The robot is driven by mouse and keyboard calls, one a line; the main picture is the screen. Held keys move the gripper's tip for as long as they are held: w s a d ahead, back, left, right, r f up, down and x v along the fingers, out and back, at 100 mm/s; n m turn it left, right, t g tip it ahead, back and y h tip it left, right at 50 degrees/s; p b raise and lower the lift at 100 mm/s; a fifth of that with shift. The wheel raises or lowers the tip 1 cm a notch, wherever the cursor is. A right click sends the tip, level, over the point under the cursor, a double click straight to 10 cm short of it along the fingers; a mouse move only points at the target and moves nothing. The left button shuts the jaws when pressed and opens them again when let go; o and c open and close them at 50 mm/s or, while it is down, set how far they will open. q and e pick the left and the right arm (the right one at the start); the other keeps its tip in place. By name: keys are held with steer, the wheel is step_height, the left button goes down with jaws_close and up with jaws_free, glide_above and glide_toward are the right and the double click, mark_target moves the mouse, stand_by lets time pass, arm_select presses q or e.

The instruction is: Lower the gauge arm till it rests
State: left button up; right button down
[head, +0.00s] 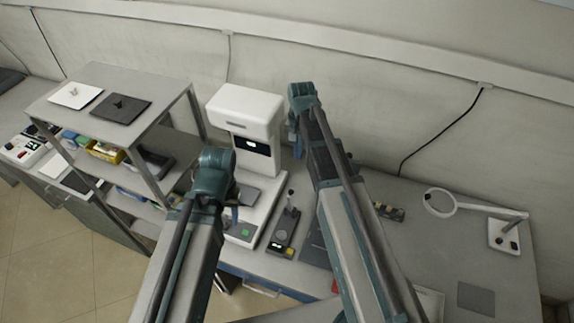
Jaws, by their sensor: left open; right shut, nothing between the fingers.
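A small dark gauge stand (284,232) with an upright post and a lit display at its front stands on the bench, right of the white machine. A thin part with a dark tip (290,197) rises at its back; I take this for the gauge arm, but its exact pose is too small to tell. My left gripper (234,213) is open over the white machine's base, left of the gauge stand, and partly hidden by my wrist. My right gripper (296,140) is shut and empty, above and behind the gauge stand, beside the white machine's head.
The tall white machine (245,103) stands close behind and left. A grey shelf rack (70,112) is at the left with trays and boxes. A ring magnifier (440,202) is on the right. The bench's right part (410,240) is largely clear.

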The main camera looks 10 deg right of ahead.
steer(key=s+a+f+b, duration=0.2)
steer(key=s+f+b, duration=0.1)
steer(key=f+b, duration=0.7)
steer(key=shift+s+a+f+b, duration=0.2)
steer(key=shift+s+f+b, duration=0.1)
steer(key=shift+b, duration=0.15)
stand_by(0.4)
